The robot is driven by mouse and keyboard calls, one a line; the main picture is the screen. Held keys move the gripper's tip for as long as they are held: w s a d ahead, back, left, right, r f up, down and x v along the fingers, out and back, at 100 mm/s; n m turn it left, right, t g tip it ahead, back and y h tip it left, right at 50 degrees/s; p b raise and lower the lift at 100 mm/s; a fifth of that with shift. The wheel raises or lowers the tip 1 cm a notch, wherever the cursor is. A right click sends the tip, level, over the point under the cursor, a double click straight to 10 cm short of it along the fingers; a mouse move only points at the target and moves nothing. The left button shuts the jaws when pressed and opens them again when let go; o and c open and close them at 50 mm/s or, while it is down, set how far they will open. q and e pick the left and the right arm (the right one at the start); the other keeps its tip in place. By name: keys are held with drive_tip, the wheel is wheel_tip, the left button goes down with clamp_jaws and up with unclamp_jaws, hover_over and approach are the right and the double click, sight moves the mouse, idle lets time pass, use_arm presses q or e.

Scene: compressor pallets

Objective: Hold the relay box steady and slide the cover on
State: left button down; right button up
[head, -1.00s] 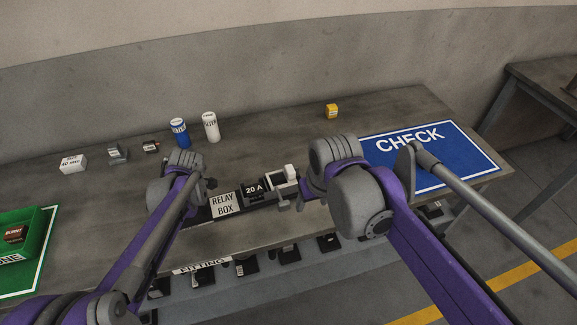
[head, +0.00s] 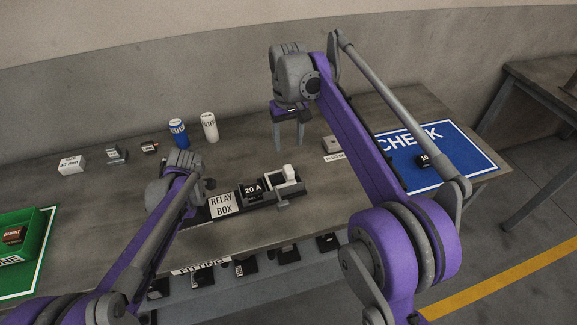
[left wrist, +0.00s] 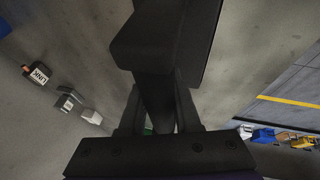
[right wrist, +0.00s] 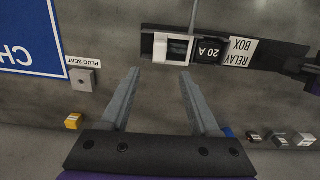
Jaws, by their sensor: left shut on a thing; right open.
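The black relay box (head: 224,205) lies on the bench with a white RELAY BOX label. A black 20 A block (head: 252,191) sits in its middle, and a white-and-grey part (head: 289,172) sits at its right end. In the right wrist view this part looks like a white frame (right wrist: 158,48) around a dark opening; I cannot tell whether it is the cover. My left gripper (left wrist: 160,120) is shut on the dark left end of the relay box. My right gripper (head: 288,146) is open and empty, above the bench behind the box's right end.
A grey plug seat (right wrist: 84,80) stands right of my right gripper in the head view. A yellow block (right wrist: 73,121) is nearby. A blue CHECK mat (head: 455,160) with a small black block lies at right. Blue (head: 178,132) and white cylinders stand behind. A green tray (head: 20,245) is left.

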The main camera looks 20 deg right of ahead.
sight(289, 168)
wheel_tip(289, 168, down, 11)
drive_tip(key=shift+r, duration=0.15)
clamp_jaws()
idle(0.5)
idle(1.0)
